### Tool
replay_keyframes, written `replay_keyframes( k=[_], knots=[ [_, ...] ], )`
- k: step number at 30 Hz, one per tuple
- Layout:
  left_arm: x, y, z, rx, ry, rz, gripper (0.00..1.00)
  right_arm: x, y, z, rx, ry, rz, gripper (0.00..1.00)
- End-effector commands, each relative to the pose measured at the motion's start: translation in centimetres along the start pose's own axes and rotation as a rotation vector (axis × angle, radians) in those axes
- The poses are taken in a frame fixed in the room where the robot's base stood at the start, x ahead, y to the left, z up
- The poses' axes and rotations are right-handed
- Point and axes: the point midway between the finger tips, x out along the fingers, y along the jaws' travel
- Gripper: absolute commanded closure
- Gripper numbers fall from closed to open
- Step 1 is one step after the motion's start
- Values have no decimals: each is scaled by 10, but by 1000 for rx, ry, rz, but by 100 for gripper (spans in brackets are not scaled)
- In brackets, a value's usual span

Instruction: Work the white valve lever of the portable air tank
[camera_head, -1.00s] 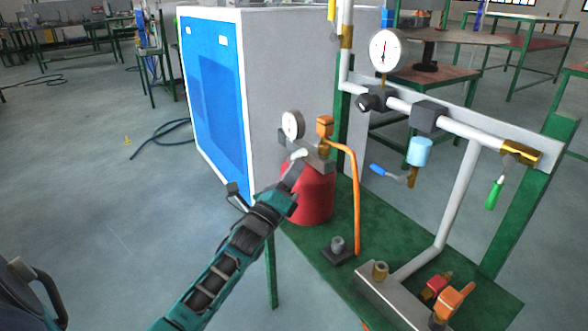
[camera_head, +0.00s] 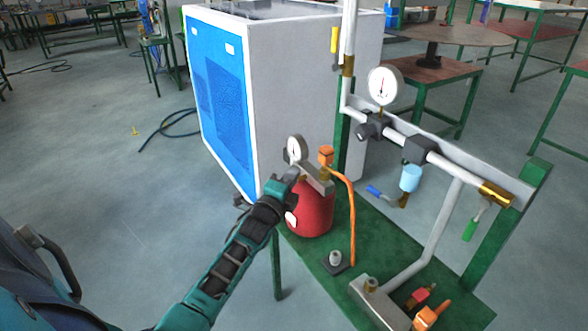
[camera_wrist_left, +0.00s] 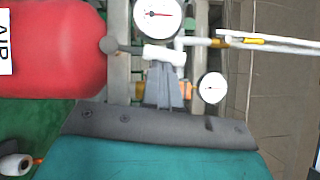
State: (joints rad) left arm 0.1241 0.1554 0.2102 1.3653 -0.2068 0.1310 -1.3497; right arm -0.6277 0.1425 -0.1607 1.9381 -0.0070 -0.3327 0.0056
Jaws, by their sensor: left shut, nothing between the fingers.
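The portable air tank (camera_head: 315,215) is red and stands on the green bench, with a round gauge (camera_head: 297,150) and a grey valve block on top. In the left wrist view the tank (camera_wrist_left: 50,50) lies at the left with its AIR label. The white valve lever (camera_wrist_left: 163,54) shows there just beyond my fingertips, below a gauge (camera_wrist_left: 158,15). My left gripper (camera_wrist_left: 164,68) is shut and empty, its tips at or very close to the lever; contact is unclear. In the head view my left gripper (camera_head: 292,178) is in front of the tank's top and hides the lever.
An orange hose (camera_head: 352,215) runs down beside the tank from an orange fitting (camera_head: 327,155). A pipe rack with a large gauge (camera_head: 385,86) stands to the right. A blue and white cabinet (camera_head: 270,90) stands behind. The floor at left is open.

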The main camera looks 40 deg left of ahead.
Motion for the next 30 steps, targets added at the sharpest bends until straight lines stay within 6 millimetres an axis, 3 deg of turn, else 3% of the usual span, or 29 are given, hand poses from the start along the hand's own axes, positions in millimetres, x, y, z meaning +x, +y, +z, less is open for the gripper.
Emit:
replay_keyframes(
  k=[9,30],
  knots=[
    [6,-5,7,-36,0,22,100,-7,0,-12,0,2,-1,57],
    [7,-6,9,-33,1,18,100,-8,0,-14,0,3,-1,57]
  ],
)
